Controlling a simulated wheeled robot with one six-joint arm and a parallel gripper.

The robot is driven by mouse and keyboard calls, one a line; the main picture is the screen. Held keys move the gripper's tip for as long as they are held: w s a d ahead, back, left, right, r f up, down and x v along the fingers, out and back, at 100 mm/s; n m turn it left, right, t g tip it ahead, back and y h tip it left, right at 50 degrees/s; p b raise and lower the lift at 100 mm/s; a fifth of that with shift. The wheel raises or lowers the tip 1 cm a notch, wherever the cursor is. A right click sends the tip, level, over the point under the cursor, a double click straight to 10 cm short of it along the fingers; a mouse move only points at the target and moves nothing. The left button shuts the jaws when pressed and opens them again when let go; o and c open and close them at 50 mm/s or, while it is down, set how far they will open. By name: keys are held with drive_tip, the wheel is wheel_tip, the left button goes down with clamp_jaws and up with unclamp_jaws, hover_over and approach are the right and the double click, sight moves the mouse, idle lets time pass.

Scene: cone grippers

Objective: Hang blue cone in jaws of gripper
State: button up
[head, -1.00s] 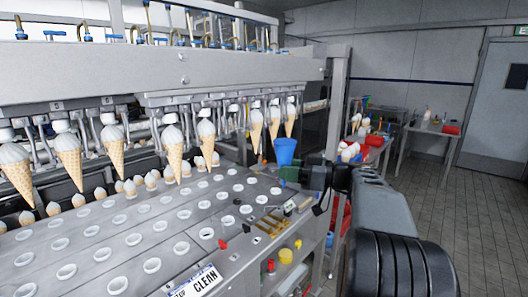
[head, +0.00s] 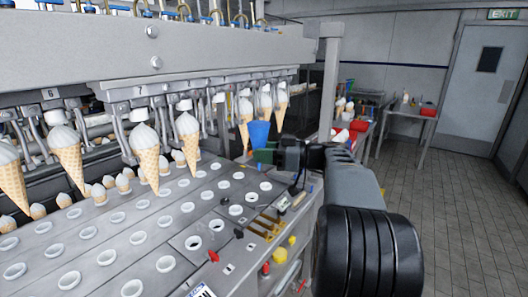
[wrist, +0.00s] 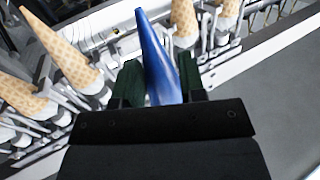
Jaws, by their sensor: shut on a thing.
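My gripper (head: 265,154) is shut on the blue cone (head: 259,134), which is upright with its wide end up in the head view. In the wrist view the cone (wrist: 158,60) stands between my dark green fingers (wrist: 158,85), its narrow end toward the top of the picture. The cone is in front of the hanging row and covers part of a waffle cone behind it. Metal jaws hang under the machine's beam. A gap without a cone (head: 221,122) shows left of the blue cone. I cannot tell whether the blue cone touches any jaw.
Filled waffle cones (head: 187,135) hang in the row on both sides of the gap. Small cones stand behind a grey plate (head: 130,215) with round white holes. Small tools and a yellow cup (head: 280,256) are at its right end. Open tiled floor (head: 445,190) lies to the right.

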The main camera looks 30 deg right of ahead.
drive_tip(key=shift+f+b, duration=0.2)
drive_tip(key=shift+b, duration=0.45)
drive_tip(key=w+a+b, duration=0.1)
drive_tip(key=w+a, duration=0.1)
drive_tip(key=w, duration=0.3)
drive_tip(key=shift+w+a+r, duration=0.15)
drive_tip(key=shift+w+a, duration=0.2)
drive_tip(key=shift+w, duration=0.05)
drive_tip(key=shift+b, duration=0.75)
drive_tip(key=shift+w+a+b, duration=0.15)
drive_tip(key=shift+w+a, duration=0.2)
drive_tip(key=shift+w, duration=0.45)
drive_tip(key=shift+w+a+b, duration=0.15)
drive_tip(key=shift+w+a, duration=0.2)
drive_tip(key=shift+w, duration=0.4)
drive_tip(key=shift+w, duration=0.1)
drive_tip(key=shift+w+a, duration=0.45)
drive_tip(key=shift+w, duration=0.4)
drive_tip(key=shift+w+a, duration=0.4)
drive_tip(key=shift+w, duration=0.45)
